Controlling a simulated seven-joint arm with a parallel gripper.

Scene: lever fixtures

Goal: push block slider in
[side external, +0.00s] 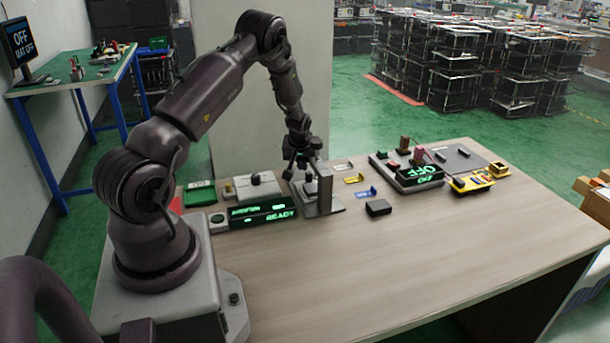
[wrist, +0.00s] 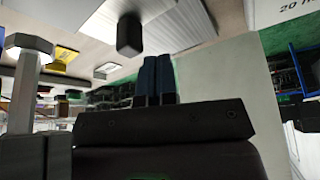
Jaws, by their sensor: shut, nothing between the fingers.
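My gripper (side external: 302,168) is low over the table, beside a grey metal fixture (side external: 325,192) with an upright plate. In the wrist view my two dark blue fingers (wrist: 157,78) are side by side and shut, with nothing held. A dark block (wrist: 130,35) shows just past the fingertips in the wrist view, apart from them in the picture; I cannot tell whether it touches them. A pale metal post (wrist: 28,85) stands at the left of that view. A black block (side external: 378,208) lies on the table right of the fixture. I cannot tell which part is the block slider.
A console reading READY (side external: 262,213) stands left of the fixture. A panel reading OFF (side external: 418,177) and a yellow device (side external: 472,184) are at the right. Small blue (side external: 365,194) and yellow (side external: 354,179) brackets lie between. The front right table (side external: 440,240) is clear.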

